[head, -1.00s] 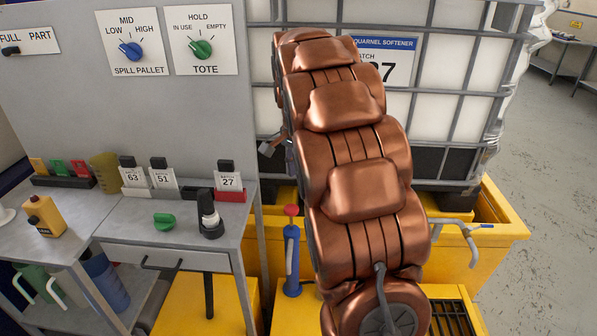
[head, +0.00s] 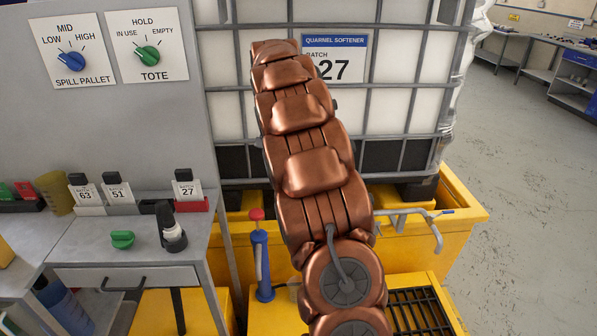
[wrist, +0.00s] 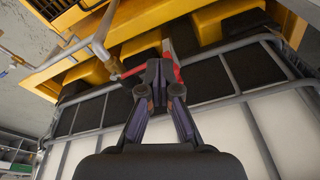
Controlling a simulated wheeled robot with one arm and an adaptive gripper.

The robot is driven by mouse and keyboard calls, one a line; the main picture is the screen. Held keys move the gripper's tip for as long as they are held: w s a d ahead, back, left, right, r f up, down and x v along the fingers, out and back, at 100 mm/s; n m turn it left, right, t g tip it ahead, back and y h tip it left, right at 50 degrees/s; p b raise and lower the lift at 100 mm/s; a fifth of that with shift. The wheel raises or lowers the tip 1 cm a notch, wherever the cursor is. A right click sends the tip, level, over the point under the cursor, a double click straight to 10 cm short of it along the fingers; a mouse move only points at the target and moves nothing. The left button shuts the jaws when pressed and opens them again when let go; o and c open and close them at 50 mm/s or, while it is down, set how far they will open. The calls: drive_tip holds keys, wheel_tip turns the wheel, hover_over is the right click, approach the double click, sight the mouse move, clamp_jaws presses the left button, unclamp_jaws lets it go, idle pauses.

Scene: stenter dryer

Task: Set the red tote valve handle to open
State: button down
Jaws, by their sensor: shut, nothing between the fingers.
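The white caged tote (head: 395,120) with the Quarnel Softener batch 27 label (head: 334,58) stands behind my copper arm in the head view. The arm hides the tote valve and my gripper there. In the wrist view my gripper (wrist: 160,66) is shut, with its fingertips together and nothing between them. The red valve handle (wrist: 173,62) shows just behind and beside the fingertips; I cannot tell whether they touch. A shorter red piece (wrist: 131,71) shows left of the fingers, by a brass-coloured fitting (wrist: 112,62). The fingers partly cover the handle, so its setting is unclear.
The yellow spill pallet (head: 462,215) lies under the tote, with a grey pipe (head: 405,212) at its front. A blue hand pump (head: 262,262) stands left of my arm. The bench (head: 80,240) is at left, below the dial panel. Open floor lies right.

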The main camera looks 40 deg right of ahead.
drive_tip(key=w+d+f+n+t+b, duration=0.1)
drive_tip(key=w+d+f+n, duration=0.15)
drive_tip(key=d, duration=0.45)
drive_tip(key=w+d+f+n+t, duration=0.1)
drive_tip(key=w+d+n, duration=0.15)
drive_tip(key=d, duration=0.45)
wheel_tip(320, 180, down, 10)
drive_tip(key=p, duration=0.5)
drive_tip(key=shift+s+f+h, duration=0.25)
drive_tip(key=shift+s+h, duration=0.05)
drive_tip(key=shift+s, duration=0.05)
drive_tip(key=shift+f+n, duration=0.1)
drive_tip(key=shift+n, duration=0.2)
drive_tip(key=shift+s+a+f+b, duration=0.15)
drive_tip(key=shift+b, duration=0.75)
